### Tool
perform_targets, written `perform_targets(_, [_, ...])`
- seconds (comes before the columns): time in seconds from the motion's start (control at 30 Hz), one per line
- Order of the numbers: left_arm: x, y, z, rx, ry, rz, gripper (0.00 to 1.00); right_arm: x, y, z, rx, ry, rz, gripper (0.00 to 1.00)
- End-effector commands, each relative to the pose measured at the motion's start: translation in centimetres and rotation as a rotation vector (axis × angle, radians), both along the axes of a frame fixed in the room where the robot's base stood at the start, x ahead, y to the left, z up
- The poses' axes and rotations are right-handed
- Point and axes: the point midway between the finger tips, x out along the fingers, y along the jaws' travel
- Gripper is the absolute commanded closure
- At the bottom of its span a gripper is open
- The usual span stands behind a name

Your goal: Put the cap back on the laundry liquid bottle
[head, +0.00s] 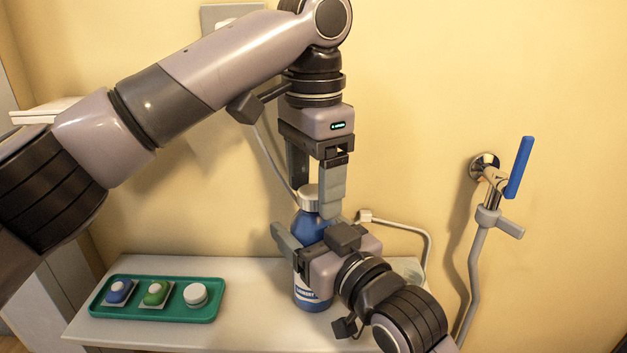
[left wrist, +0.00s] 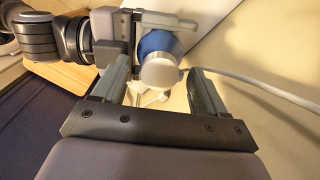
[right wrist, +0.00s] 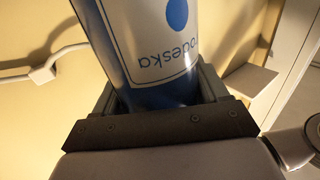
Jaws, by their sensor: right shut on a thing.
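The laundry liquid bottle (head: 307,228) is blue with a white label and stands upright on the white surface. The silver-grey cap (head: 308,196) sits on top of it; whether it is fully tight I cannot tell. The cap also shows in the left wrist view (left wrist: 160,71), in front of the blue bottle top (left wrist: 159,42). My left gripper (head: 316,202) points down over the bottle with its fingers apart, one on each side of the cap, with gaps. My right gripper (head: 300,250) is shut on the bottle's body, which fills its jaws in the right wrist view (right wrist: 158,60).
A green tray (head: 180,311) with a blue pod (head: 118,290), a green pod (head: 155,292) and a white round item (head: 195,294) lies left of the bottle. A grey hose (head: 400,227) runs behind. A blue-handled tap (head: 519,168) is on the wall at right.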

Motion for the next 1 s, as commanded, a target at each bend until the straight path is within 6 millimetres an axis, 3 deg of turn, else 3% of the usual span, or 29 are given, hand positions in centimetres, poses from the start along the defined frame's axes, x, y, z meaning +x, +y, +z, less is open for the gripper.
perform_targets(0.27, [0.0, 0.0, 0.8, 0.000, -0.001, 0.003, 0.28, 0.0, 0.0, -0.2, -0.003, 0.004, 0.000, 1.00])
perform_targets(0.7, [0.0, 0.0, 7.8, 0.001, -0.005, 0.004, 0.28, 0.0, 0.0, -0.2, -0.003, 0.004, 0.000, 1.00])
perform_targets(1.0, [0.0, 0.0, 10.2, 0.009, 0.006, 0.003, 0.28, 0.0, 0.0, -0.2, -0.003, 0.004, 0.000, 1.00])
